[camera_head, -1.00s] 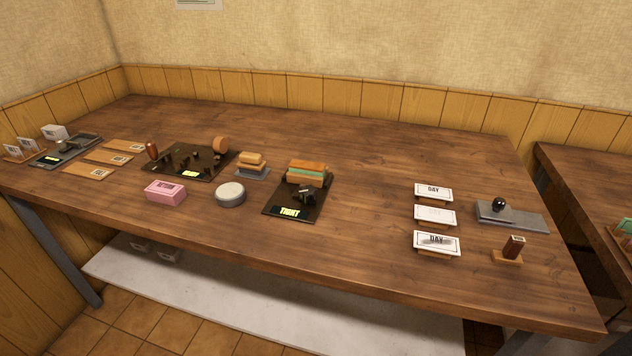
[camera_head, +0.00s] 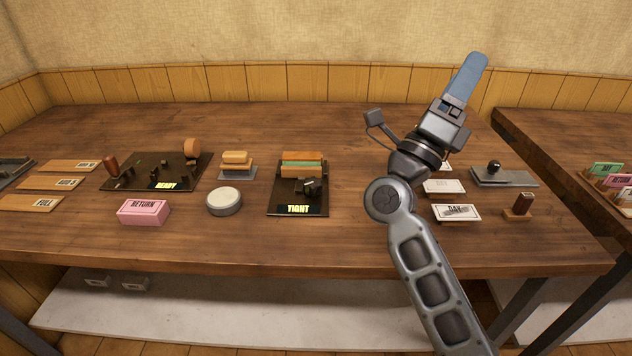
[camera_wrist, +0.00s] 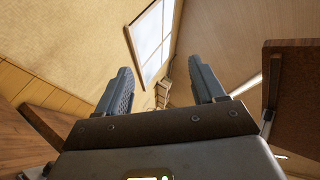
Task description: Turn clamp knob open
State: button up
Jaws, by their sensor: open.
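The clamp station is a black board (camera_head: 283,208) on the table, left of my arm, with a lit "TIGHT" label at its front edge. A dark clamp knob (camera_head: 311,187) sits on its right side, in front of a stack of wood and green blocks (camera_head: 302,163). My gripper (camera_head: 468,80) is raised above the right part of the table, pointing up and away from the clamp. In the wrist view the two fingers of my gripper (camera_wrist: 164,88) stand wide apart with nothing between them. The clamp does not show in the wrist view.
A round grey puck (camera_head: 224,201), a pink "RETURN" block (camera_head: 144,212) and a "READY" board (camera_head: 133,183) lie left of the clamp. White cards, including a "DAY" card (camera_head: 457,212), and a grey plate (camera_head: 517,181) lie right. The table between clamp and arm is clear.

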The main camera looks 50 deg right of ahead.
jog(key=d+f+m+g+y, duration=0.2)
jog(key=d+m+g+y, duration=0.2)
jog(key=m+g+y, duration=0.3)
jog(key=m+t+y+b, duration=0.3)
jog(key=m+t+y, duration=0.65)
jog(key=y, duration=1.05)
send_over(316, 180)
jog(key=shift+n+t, duration=0.75)
jog(key=shift+t, duration=0.1)
notch_tip(316, 180, down, 14)
jog(key=shift+s+f, duration=0.15)
jog(key=shift+f, duration=0.05)
jog(key=shift+a+f, duration=0.1)
jog(key=shift+f, duration=3.7)
